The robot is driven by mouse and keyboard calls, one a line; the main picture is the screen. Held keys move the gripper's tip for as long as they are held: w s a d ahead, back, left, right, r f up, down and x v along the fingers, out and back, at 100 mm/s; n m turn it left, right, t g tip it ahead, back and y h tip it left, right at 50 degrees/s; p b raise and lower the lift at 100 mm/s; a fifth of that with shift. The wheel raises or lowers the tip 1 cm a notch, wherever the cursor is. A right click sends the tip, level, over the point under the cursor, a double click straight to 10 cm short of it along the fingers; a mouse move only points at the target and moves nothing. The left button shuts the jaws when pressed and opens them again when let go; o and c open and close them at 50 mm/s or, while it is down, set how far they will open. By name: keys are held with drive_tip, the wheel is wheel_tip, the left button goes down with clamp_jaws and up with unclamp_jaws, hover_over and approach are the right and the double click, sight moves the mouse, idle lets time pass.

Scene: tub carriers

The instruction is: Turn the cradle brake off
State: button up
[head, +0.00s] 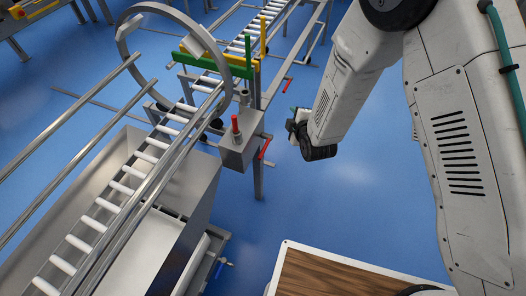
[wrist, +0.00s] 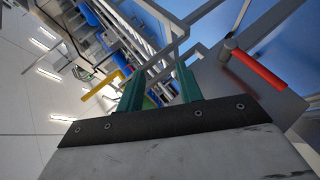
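A red-gripped lever (head: 236,124) stands upright on a grey metal box (head: 238,152) beside the large ring cradle (head: 122,45). A second red handle (head: 264,148) slants at the box's right side. I cannot tell from labels which one is the cradle brake. In the wrist view a red handle (wrist: 258,70) on a grey pivot lies to the right of my fingers, against a grey panel. My gripper (wrist: 158,88) has its two green fingers apart with nothing between them. In the head view my gripper (head: 292,122) is right of the box, apart from it; its fingertips are small there.
A roller conveyor (head: 112,192) runs through the ring above a grey metal tub (head: 190,192). Green (head: 216,64) and yellow (head: 263,36) bars stand behind the box. Another red handle (head: 288,85) is farther back.

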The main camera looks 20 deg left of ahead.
sight(263, 150)
drive_tip(key=s+a+f+n+t+y, duration=0.1)
drive_tip(key=s+a+f+n+y, duration=0.15)
drive_tip(key=s+f, duration=0.4)
drive_tip(key=s+a+f+n+t+y, duration=0.1)
drive_tip(key=s+a+f+n+y, duration=0.1)
drive_tip(key=s+f+n, duration=0.45)
drive_tip(key=w+a, duration=0.1)
drive_tip(key=w, duration=0.1)
drive_tip(key=w+a+f+m, duration=0.1)
drive_tip(key=w, duration=0.1)
drive_tip(key=w+a+f+m, duration=0.1)
drive_tip(key=w+a, duration=0.1)
drive_tip(key=w, duration=0.1)
drive_tip(key=shift+f+h, duration=0.15)
drive_tip(key=shift+h, duration=0.1)
clamp_jaws()
